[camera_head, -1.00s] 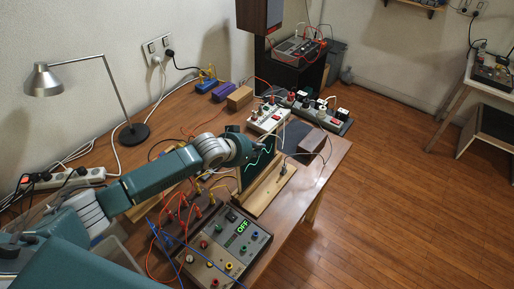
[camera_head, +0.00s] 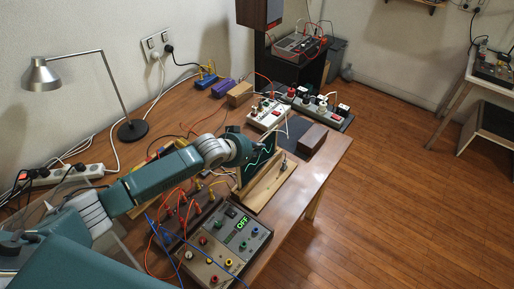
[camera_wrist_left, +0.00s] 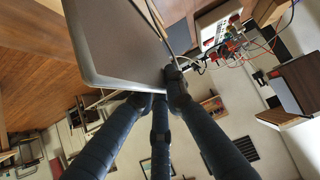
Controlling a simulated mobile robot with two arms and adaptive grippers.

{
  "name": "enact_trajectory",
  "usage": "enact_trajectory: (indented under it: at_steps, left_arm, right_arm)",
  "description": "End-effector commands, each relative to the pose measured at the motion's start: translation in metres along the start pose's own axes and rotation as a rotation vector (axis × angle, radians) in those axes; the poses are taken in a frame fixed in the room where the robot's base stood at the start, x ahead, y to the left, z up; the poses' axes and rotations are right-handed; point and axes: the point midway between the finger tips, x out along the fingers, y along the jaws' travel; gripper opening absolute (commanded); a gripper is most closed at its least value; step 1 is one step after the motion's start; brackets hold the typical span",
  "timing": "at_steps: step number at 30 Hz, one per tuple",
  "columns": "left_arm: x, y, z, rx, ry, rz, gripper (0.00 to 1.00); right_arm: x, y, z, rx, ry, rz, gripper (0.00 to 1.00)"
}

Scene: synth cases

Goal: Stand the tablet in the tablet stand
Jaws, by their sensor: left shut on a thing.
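The tablet (camera_head: 258,168), a dark slab with a green wavy trace on its screen, stands on edge over the pale wooden stand (camera_head: 270,188) near the table's right edge. My left gripper (camera_head: 257,150) is shut on the tablet's upper edge. In the left wrist view the tablet (camera_wrist_left: 122,45) shows as a grey-brown panel with rounded corners, and the dark fingertips (camera_wrist_left: 165,92) meet at its edge. The tablet's lower edge is at the stand; I cannot tell whether it sits in a slot. My right gripper is not in view.
A meter box reading OFF (camera_head: 226,243) with coloured knobs and wires stands in front of the stand. A brown block (camera_head: 311,140) and power strips (camera_head: 321,112) lie behind it. A desk lamp (camera_head: 131,130) stands at left. Loose cables cross the table.

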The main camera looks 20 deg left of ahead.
Motion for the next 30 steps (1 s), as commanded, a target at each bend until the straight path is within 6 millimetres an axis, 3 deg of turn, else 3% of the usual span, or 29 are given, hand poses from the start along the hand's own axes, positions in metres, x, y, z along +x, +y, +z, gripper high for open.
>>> enact_trajectory:
  at_steps: [13,14,17,26,30]
  left_arm:
    - [0.007,0.0,0.006,0.0,0.005,0.0,0.0]
    - [0.007,0.0,0.006,0.0,0.005,0.0,0.13]
    - [0.006,0.0,0.006,0.0,0.004,0.0,0.33]
    - [0.007,0.0,0.01,0.0,-0.003,0.0,0.33]
    - [-0.004,-0.001,0.01,0.0,-0.001,-0.001,0.33]
  right_arm:
    - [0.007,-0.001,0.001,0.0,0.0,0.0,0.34]
    - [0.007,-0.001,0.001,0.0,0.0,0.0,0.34]
    - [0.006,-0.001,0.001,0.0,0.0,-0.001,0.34]
    - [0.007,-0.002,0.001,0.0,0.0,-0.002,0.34]
    - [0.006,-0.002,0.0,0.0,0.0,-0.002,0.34]
